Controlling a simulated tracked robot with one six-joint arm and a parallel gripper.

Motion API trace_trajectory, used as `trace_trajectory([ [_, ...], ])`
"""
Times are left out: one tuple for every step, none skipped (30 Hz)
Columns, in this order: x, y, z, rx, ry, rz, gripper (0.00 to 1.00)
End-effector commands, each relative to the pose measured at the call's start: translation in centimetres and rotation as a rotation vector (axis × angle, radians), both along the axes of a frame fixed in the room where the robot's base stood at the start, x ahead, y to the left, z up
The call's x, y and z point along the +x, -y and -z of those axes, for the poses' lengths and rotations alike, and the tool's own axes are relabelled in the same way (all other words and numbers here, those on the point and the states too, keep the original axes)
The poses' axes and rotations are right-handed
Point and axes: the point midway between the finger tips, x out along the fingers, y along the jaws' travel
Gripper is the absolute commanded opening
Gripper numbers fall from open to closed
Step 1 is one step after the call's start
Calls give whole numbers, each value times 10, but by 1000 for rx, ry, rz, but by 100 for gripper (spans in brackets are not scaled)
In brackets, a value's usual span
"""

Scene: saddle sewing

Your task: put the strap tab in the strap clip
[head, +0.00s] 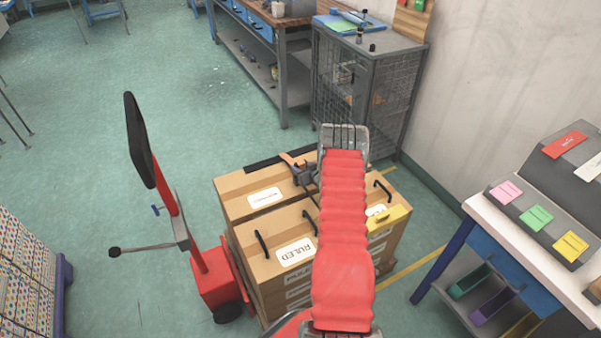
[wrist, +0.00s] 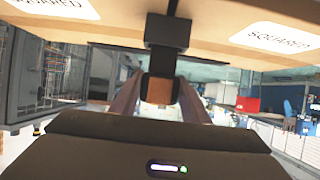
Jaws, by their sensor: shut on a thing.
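In the wrist view my gripper (wrist: 158,80) is shut on a small orange-brown piece with a dark upper end, likely the strap tab (wrist: 157,92), between its two brown fingers. A black block, likely the strap clip (wrist: 168,32), sits just above it on a box edge, with a black strap running up from it. The two look in line and close; I cannot tell whether they touch or are joined. In the head view my gripper (head: 302,172) is at the far edge of the boxes, partly hidden by my red arm.
Stacked cardboard boxes (head: 240,188) with black handles stand below my arm. A yellow object (head: 390,217) lies on their right. A red wheeled stand (head: 213,282) is close on the left, a parts table (head: 520,245) on the right, a mesh cabinet (head: 360,90) behind. Floor at left is open.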

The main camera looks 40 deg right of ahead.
Motion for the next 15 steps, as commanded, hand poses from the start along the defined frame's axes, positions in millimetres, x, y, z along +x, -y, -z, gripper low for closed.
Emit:
trace_trajectory([
  [0,-1,9,2,-2,0,18],
  [0,-1,12,2,-2,0,18],
  [0,0,16,0,-1,0,18],
  [0,0,19,1,-1,-1,18],
  [0,-1,22,1,-1,-1,18],
  [0,-1,24,1,-1,-1,18],
  [0,0,25,0,0,-1,18],
  [0,0,25,-1,0,0,18],
  [0,0,26,-1,0,0,18],
  [0,0,26,-1,0,0,18],
  [0,0,25,0,0,-1,18],
  [0,0,25,0,0,-1,18],
  [0,0,25,0,0,-1,18],
  [0,0,25,0,0,-1,18],
  [0,-1,26,0,0,-1,18],
])
